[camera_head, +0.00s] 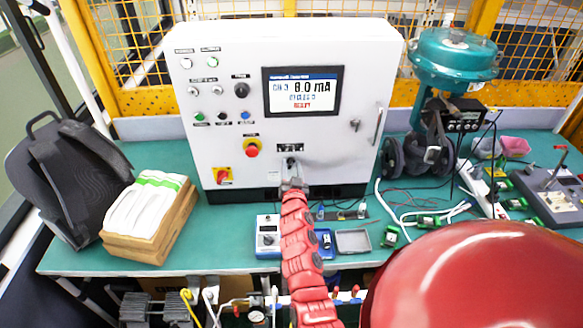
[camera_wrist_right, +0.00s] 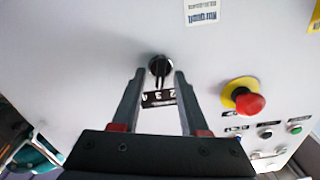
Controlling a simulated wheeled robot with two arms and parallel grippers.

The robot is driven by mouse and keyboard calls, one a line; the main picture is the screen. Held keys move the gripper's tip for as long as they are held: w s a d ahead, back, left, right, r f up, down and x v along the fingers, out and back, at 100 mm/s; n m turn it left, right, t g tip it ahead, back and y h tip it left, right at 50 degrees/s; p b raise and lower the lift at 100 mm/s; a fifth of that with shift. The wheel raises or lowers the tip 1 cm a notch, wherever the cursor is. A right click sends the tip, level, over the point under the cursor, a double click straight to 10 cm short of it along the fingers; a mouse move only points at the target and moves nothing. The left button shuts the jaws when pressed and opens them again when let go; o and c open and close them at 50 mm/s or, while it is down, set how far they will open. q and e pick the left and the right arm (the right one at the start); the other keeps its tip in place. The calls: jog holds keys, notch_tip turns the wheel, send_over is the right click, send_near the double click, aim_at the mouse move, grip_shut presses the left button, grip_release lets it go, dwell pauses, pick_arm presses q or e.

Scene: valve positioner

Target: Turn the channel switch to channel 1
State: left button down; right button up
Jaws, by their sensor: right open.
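The channel switch is a small black rotary knob (camera_head: 290,161) low in the middle of the white cabinet's front, beside a dark number label. In the right wrist view, which looks upside down, the knob (camera_wrist_right: 160,67) has a grip bar that is close to upright in the picture, and the label (camera_wrist_right: 159,98) is partly hidden. My right gripper (camera_head: 291,182) is just in front of the knob. Its open fingers (camera_wrist_right: 160,76) stand to either side of the knob, with gaps; I cannot tell how far the tips are from the panel. My left gripper is not in view.
A calibrator box (camera_head: 268,236) and a grey tray (camera_head: 353,240) lie on the green bench. A backpack (camera_head: 65,170) stands left; a teal actuator (camera_head: 453,55) stands right.

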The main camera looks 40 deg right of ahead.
grip_shut()
dwell(0.4)
jog(key=shift+a+f+n+b, duration=0.15)
jog(key=shift+n+b, duration=0.65)
jog(key=shift+n, duration=0.2)
jog(key=n+b, duration=0.3)
jog(key=n, duration=0.1)
jog(key=shift+w+a+n, duration=0.1)
jog(key=shift+n, duration=0.2)
jog(key=shift+n+b, duration=0.5)
jog(key=shift+n, duration=0.7)
jog(key=shift+n+b, duration=0.5)
jog(key=shift+n, duration=1)
